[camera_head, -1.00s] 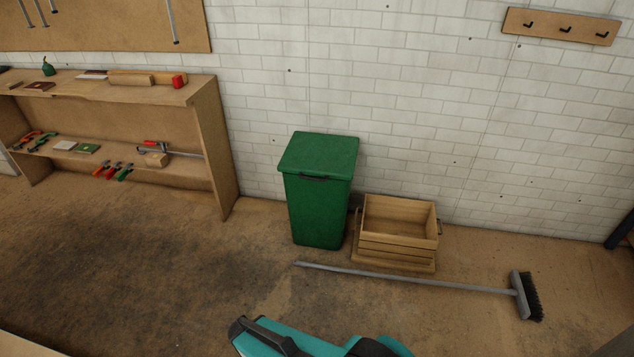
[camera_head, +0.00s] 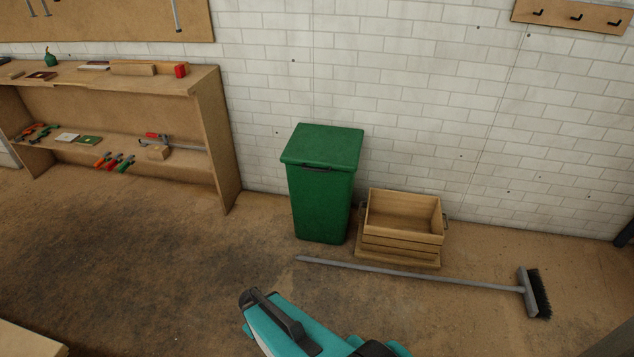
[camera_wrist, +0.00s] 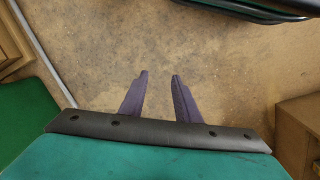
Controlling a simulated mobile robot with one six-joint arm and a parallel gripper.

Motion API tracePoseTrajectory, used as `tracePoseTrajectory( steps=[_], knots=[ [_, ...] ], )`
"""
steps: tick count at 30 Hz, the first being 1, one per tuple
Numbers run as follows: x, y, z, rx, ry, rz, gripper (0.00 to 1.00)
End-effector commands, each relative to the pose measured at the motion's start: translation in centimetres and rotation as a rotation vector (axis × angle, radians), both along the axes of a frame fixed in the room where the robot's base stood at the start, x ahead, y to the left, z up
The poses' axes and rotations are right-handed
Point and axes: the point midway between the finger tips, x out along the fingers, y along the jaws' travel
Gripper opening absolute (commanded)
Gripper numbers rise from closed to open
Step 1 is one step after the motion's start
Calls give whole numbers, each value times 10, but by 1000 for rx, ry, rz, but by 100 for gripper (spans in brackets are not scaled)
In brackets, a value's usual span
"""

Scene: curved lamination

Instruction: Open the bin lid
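The green bin (camera_head: 320,205) stands upright on the floor against the white brick wall, near the middle of the head view. Its green lid (camera_head: 325,145) is down and shut, with a dark handle (camera_head: 318,169) on the front edge. My gripper (camera_wrist: 159,74) shows in the wrist view, with two dark purple fingers apart and nothing between them, above bare floor. In the head view only my teal arm shows at the bottom, well short of the bin; the fingers cannot be made out there.
A wooden crate (camera_head: 402,248) stands right of the bin. A broom (camera_head: 420,277) lies across the floor in front of both. A wooden shelf unit (camera_head: 212,135) with tools stands left. The floor (camera_head: 150,260) at the left front is clear.

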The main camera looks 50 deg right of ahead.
Motion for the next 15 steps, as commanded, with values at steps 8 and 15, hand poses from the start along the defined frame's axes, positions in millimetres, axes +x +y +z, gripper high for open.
tracePoseTrajectory(
  steps=[8,15],
  knots=[
    [113,-118,-14,-182,-334,98,29],
    [181,-221,13,-379,-575,217,29]
  ],
)
